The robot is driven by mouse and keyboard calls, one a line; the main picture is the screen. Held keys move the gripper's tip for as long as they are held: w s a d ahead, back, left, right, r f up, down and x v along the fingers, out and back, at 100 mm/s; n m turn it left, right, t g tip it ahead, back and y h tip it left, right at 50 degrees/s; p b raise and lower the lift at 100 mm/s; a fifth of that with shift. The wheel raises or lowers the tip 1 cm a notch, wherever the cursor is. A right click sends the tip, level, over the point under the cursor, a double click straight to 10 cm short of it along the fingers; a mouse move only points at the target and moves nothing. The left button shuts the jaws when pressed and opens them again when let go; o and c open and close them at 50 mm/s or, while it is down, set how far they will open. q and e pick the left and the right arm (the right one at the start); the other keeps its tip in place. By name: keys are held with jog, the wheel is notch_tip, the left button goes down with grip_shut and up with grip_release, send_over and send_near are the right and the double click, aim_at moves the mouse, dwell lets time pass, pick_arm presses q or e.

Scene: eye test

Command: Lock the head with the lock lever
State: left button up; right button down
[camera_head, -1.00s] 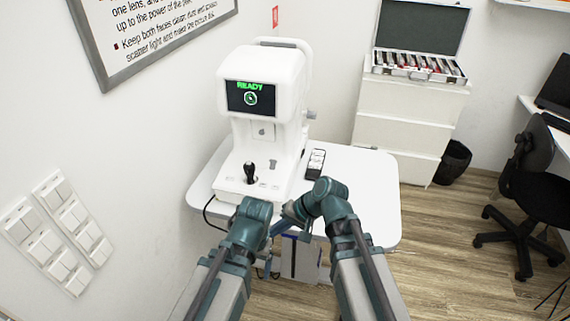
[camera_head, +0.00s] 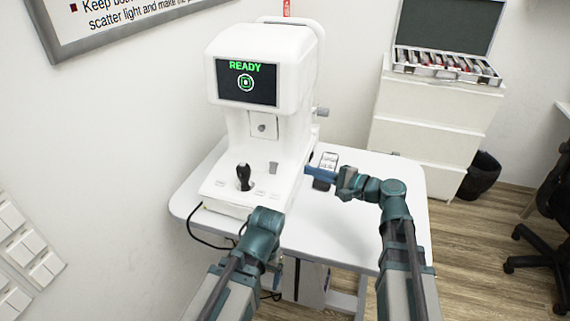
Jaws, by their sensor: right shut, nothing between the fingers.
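The eye test machine has a white head (camera_head: 262,72) with a dark screen reading READY in green. It sits above a white base (camera_head: 240,198) with a black joystick (camera_head: 244,177). A small grey lever (camera_head: 273,168) stands on the base right of the joystick, and a grey knob (camera_head: 320,112) sticks out of the machine's right side. I cannot tell which of these is the lock lever. My right gripper (camera_head: 309,171) is shut and empty, just right of the base and pointing left at it; touching or apart is unclear. My left gripper is hidden below its wrist.
The machine stands on a white table (camera_head: 365,220) with free room at the right. White drawers (camera_head: 430,115) carry an open lens case (camera_head: 445,66). A bin (camera_head: 481,174) and an office chair are at the right.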

aim_at(284, 171)
jog(key=b+x, duration=0.1)
jog(key=x, duration=0.9)
jog(key=shift+a, duration=0.1)
jog(key=shift+s+r+n+t+b, duration=0.15)
jog(key=shift+s+n+t+b, duration=0.15)
jog(key=shift+n+b, duration=0.4)
dwell(0.4)
jog(key=n+b, duration=0.1)
jog(key=s+n+y, duration=0.1)
jog(key=n, duration=0.1)
jog(key=shift+a+r+n+t+b, duration=0.2)
jog(key=shift+n+t+b, duration=0.1)
jog(key=shift+t+b, duration=0.1)
jog(key=shift+r, duration=0.1)
jog(key=shift+s+a+r+n, duration=0.1)
jog(key=shift+s+r+n, duration=0.1)
jog(key=shift+n, duration=0.1)
jog(key=shift+f, duration=0.1)
